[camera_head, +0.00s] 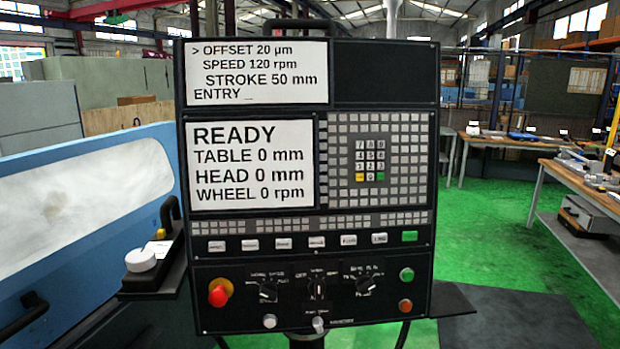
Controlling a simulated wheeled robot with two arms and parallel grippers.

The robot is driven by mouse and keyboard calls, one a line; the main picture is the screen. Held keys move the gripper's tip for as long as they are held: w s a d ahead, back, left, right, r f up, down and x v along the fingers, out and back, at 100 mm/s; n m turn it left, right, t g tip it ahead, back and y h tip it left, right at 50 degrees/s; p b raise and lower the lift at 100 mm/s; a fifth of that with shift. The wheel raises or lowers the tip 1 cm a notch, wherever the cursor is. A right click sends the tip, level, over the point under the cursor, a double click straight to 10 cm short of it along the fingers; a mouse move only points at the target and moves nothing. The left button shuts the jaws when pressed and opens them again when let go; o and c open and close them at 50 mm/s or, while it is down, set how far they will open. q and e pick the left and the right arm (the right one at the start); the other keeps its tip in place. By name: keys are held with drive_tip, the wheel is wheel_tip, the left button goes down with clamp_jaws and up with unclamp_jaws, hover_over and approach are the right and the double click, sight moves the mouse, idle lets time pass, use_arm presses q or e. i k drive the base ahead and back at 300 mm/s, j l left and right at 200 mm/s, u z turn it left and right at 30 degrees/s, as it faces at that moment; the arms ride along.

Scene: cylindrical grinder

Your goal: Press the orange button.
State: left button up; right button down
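The orange button (405,305) is a small round button at the lower right of the black control panel (385,65). It sits just below a round green button (407,274). Nothing covers it, and nothing touches it. The upper screen (258,72) reads offset 20 µm, speed 120 rpm and stroke 50 mm. The lower screen (250,165) reads READY, with table, head and wheel at 0. Neither of my grippers shows in this view.
A red mushroom knob (219,292) is at the panel's lower left, with several rotary dials between it and the orange button. A black side shelf (155,285) holds a white round item. Workbenches stand at the right, beyond open green floor (490,230).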

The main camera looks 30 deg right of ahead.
sight(406, 306)
drive_tip(key=z, duration=1.6)
